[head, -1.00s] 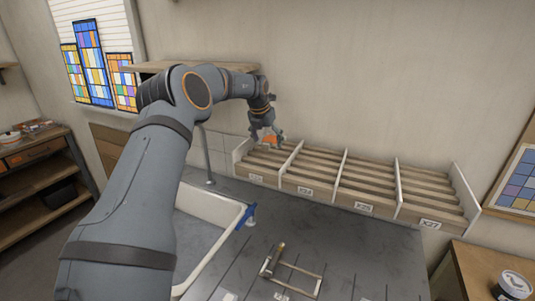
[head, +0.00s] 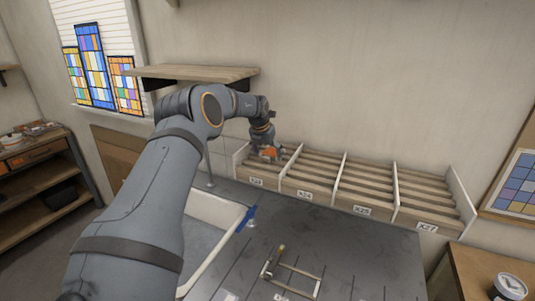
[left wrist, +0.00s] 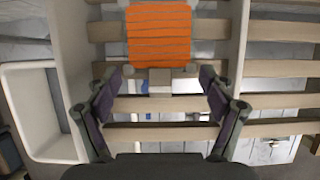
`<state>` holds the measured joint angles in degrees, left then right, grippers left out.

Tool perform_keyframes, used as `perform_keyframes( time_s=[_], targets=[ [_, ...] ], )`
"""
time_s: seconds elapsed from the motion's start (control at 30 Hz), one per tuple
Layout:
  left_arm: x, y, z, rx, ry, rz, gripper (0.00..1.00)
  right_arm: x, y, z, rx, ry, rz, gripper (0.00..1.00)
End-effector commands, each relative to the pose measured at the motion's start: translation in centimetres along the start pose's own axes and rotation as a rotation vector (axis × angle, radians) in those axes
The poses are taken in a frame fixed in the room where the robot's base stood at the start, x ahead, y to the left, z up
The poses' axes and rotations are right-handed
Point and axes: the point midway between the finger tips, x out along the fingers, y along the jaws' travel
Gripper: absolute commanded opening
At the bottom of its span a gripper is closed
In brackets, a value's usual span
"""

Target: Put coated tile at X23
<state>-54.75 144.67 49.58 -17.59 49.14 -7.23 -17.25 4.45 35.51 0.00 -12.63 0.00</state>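An orange tile with thin darker lines (left wrist: 160,35) shows in the left wrist view, over the wooden slats of a rack bay. It appears to rest on them. In the head view the orange tile (head: 268,152) is in the leftmost bay, partly hidden by my left gripper (head: 266,150). In the left wrist view my left gripper (left wrist: 162,85) is open, its fingers apart, with the tile just beyond the fingertips. The second bay from the left, with a label that seems to read X23 (head: 305,195), has bare slats. My right gripper is not in view.
White dividers separate the rack's bays. Bays X25 (head: 361,210) and X27 (head: 427,227) look empty. A white sink (head: 212,222) lies left of the rack, also seen in the left wrist view. A metal frame-like tool (head: 292,275) lies on the dark table. A wooden shelf (head: 195,72) hangs above.

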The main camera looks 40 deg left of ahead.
Motion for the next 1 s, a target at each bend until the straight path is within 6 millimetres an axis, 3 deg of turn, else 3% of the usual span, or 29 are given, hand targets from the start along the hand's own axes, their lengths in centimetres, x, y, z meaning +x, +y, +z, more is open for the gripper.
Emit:
perform_keyframes(
  time_s=[0.1, 0.5, 0.57, 0.8, 0.83, 1.0],
  targets=[
    [-0.1, 0.0, 0.0, 0.0, 0.0, 0.0, 1.0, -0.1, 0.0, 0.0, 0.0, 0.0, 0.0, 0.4],
    [-0.7, 0.0, 0.3, 0.0, -0.001, 0.0, 1.0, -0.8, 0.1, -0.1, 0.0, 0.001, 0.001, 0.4],
    [-1.0, -0.1, 0.2, -0.001, -0.004, -0.003, 1.0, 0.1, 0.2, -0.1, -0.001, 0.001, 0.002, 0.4],
    [-6.6, -0.1, 0.1, -0.001, -0.006, -0.004, 1.0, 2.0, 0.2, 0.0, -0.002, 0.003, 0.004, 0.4],
    [-8.3, 0.0, 0.5, -0.001, -0.004, -0.003, 1.0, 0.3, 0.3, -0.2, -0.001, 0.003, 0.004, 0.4],
    [-11.5, 0.0, 0.4, 0.0, 0.0, -0.002, 1.0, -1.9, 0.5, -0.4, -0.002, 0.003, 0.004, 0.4]
  ],
)
